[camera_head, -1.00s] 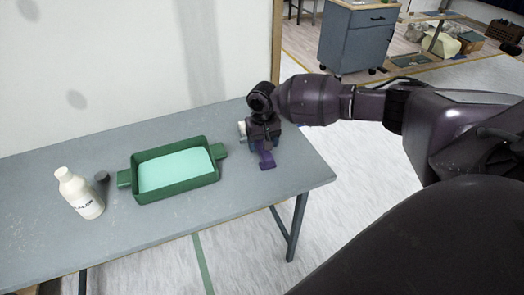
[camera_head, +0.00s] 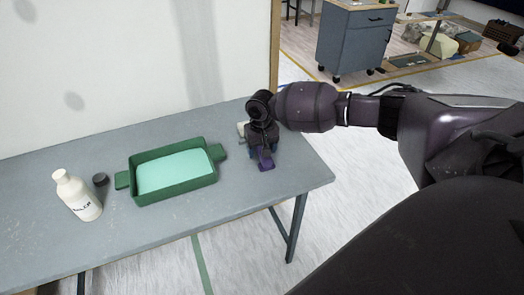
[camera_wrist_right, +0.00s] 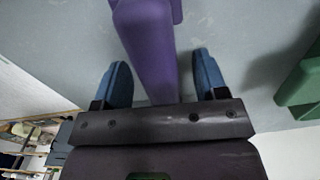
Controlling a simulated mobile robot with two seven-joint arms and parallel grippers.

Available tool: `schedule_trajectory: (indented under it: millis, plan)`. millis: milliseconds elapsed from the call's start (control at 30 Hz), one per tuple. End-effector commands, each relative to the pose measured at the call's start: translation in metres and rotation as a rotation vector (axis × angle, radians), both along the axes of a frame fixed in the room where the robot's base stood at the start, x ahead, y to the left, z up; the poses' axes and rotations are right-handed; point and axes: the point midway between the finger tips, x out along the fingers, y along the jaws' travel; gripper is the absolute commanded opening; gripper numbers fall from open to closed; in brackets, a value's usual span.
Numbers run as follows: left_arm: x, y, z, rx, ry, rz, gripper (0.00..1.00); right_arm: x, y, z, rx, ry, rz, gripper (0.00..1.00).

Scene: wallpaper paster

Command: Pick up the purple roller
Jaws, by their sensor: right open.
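The purple roller (camera_head: 265,163) lies on the grey table near its right end, mostly hidden under my right gripper in the head view. In the right wrist view the purple handle (camera_wrist_right: 150,50) runs down between the two blue fingers. My right gripper (camera_wrist_right: 163,80) is open, with one finger on each side of the handle and a visible gap on both sides. In the head view the right gripper (camera_head: 262,148) points down over the roller. My left gripper is not in view.
A green tray (camera_head: 122,180) with pale green liquid stands left of the roller. A white bottle (camera_head: 78,195) and a dark cap (camera_head: 100,179) are further left. The grey table (camera_head: 225,215) has bare room in front. A wall stands behind.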

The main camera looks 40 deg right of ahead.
Motion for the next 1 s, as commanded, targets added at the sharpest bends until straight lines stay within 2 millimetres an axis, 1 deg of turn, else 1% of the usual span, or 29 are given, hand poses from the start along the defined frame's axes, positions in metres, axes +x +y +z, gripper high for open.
schedule_trajectory:
  millis: [233, 267, 600, 633, 867, 1000]
  plan:
    - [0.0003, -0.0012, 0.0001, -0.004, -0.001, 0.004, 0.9, -0.0001, -0.0001, -0.0005, 0.0, 0.0, 0.0, 0.66]
    - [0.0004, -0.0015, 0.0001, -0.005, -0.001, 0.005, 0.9, -0.0001, -0.0001, -0.0005, 0.0, 0.0, 0.0, 0.63]
    - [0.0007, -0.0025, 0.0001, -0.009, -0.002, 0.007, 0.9, -0.0002, 0.0, -0.0004, 0.0, 0.0, 0.0, 0.11]
    - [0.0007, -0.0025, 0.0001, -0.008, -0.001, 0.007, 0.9, -0.0002, 0.0, -0.0004, 0.0, 0.0, 0.0, 0.08]
    - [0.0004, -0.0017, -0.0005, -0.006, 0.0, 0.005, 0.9, 0.0001, -0.0001, 0.0001, 0.0, 0.0, 0.0, 0.08]
    - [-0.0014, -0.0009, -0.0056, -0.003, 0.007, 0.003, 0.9, 0.0001, -0.0004, 0.0027, -0.001, 0.0, 0.0, 0.08]
